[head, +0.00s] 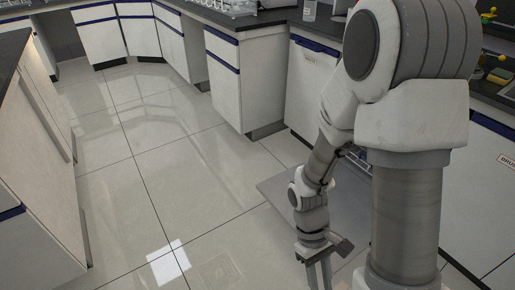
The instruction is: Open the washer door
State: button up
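The washer is mostly hidden behind my arm; a bit of wire rack (357,157) shows at its front. A flat grey panel (276,192), which looks like the washer door, lies folded down, near level, low above the floor. My arm hides its middle. My gripper (319,275) points down beside the panel's near edge, at the bottom of the picture. Its two fingers show with a narrow gap and nothing seen between them. The fingertips run off the picture, and I cannot tell whether they touch the panel.
White cabinets with blue strips (222,84) line the back and right under dark counters. Another cabinet (38,170) stands at the left. The tiled floor (170,150) between them is clear. Glassware (228,6) and small yellow items (500,75) stand on the counters.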

notch_tip(320, 180, up, 54)
jog(key=w+m+t+y+p, duration=0.2)
jog(key=m+t+p, duration=0.4)
jog(key=p, duration=2.1)
jog(key=a+t, duration=0.1)
jog(key=t, duration=0.4)
jog(key=shift+w, duration=0.15)
